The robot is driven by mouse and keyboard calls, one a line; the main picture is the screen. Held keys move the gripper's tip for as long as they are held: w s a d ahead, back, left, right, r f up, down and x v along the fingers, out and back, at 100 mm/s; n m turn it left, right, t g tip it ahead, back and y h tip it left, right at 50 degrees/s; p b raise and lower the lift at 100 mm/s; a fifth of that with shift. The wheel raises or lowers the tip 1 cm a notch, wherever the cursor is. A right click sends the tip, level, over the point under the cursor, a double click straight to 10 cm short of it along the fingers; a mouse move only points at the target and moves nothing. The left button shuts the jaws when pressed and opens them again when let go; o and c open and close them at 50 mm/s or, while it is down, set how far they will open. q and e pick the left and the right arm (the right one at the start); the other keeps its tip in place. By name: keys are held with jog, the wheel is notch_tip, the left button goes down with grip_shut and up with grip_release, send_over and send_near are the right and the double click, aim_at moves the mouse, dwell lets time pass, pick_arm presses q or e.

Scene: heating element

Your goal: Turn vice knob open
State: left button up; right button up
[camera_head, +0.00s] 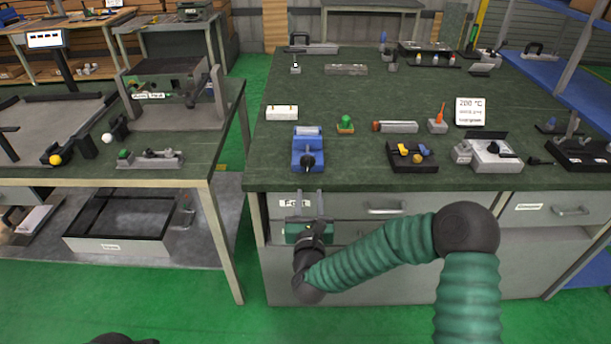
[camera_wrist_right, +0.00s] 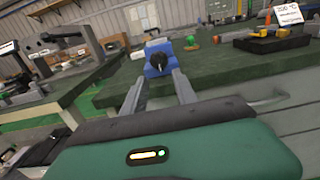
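The blue vice (camera_head: 308,145) stands at the front edge of the green-topped workbench. Its black knob (camera_head: 307,161) faces the front; the vice (camera_wrist_right: 153,48) and knob (camera_wrist_right: 157,61) also show in the right wrist view. My right gripper (camera_head: 304,203) is in front of the bench edge, below and short of the knob. In the right wrist view its two grey fingers (camera_wrist_right: 158,77) are spread apart with nothing between them, and the knob appears beyond them, roughly centred. My left gripper is not in view.
A green-buttoned piece (camera_head: 345,125) and a black tray with yellow parts (camera_head: 412,157) stand right of the vice. A white block (camera_head: 282,113) sits behind it. Drawers (camera_head: 384,209) lie below the bench top. The bench top left of the vice is clear.

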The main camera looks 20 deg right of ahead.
aim_at(308, 163)
jog(key=x, duration=1.1)
jog(key=shift+w+a+b, duration=0.25)
jog(key=shift+w+b, duration=0.15)
jog(key=shift+w, duration=0.05)
jog(key=shift+w+d, duration=0.35)
jog(key=shift+w, duration=0.1)
grip_shut()
